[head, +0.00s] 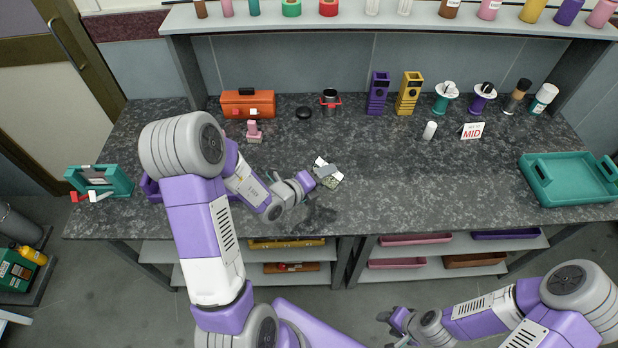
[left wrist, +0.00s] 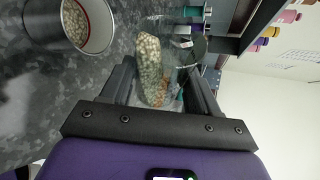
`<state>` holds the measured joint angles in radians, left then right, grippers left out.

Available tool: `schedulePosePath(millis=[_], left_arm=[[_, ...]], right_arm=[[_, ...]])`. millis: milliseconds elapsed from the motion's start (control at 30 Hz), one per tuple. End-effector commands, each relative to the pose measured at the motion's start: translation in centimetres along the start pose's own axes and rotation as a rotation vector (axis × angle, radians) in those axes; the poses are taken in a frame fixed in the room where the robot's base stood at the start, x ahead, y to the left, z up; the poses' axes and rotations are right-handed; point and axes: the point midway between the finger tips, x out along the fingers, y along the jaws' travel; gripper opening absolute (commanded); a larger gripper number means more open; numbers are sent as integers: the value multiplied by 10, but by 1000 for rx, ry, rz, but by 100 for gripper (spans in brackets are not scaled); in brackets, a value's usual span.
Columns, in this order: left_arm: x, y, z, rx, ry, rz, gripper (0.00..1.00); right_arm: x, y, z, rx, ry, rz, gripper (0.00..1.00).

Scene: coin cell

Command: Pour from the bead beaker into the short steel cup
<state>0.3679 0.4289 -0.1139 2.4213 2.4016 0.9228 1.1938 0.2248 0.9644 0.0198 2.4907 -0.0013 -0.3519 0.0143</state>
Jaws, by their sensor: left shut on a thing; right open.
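My left gripper (head: 314,178) is shut on the clear bead beaker (head: 331,178) above the front middle of the counter. In the left wrist view the bead beaker (left wrist: 150,72) sits between the dark fingers, with pale beads heaped along one side of it, and it looks tilted. A short steel cup (left wrist: 42,22) stands on the counter at the upper left of that view, with pale beads inside. The cup is apart from the fingers there; I cannot make it out clearly in the head view. My right gripper (head: 391,326) is open and empty, in front of the counter.
At the back stand an orange toolbox (head: 247,104), a dark cup in a red holder (head: 330,102), and purple and yellow holders (head: 409,93). A teal tray (head: 568,180) lies at the right and a teal bin (head: 99,180) at the left.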

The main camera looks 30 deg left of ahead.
Motion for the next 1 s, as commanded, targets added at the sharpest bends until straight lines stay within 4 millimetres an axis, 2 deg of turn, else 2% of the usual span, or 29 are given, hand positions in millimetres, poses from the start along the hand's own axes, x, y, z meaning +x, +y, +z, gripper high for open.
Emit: schedulePosePath(millis=[1000], left_arm=[[0,1,1,-55,15,-22,25]], right_arm=[[-2,-1,0,0,0,0,49]])
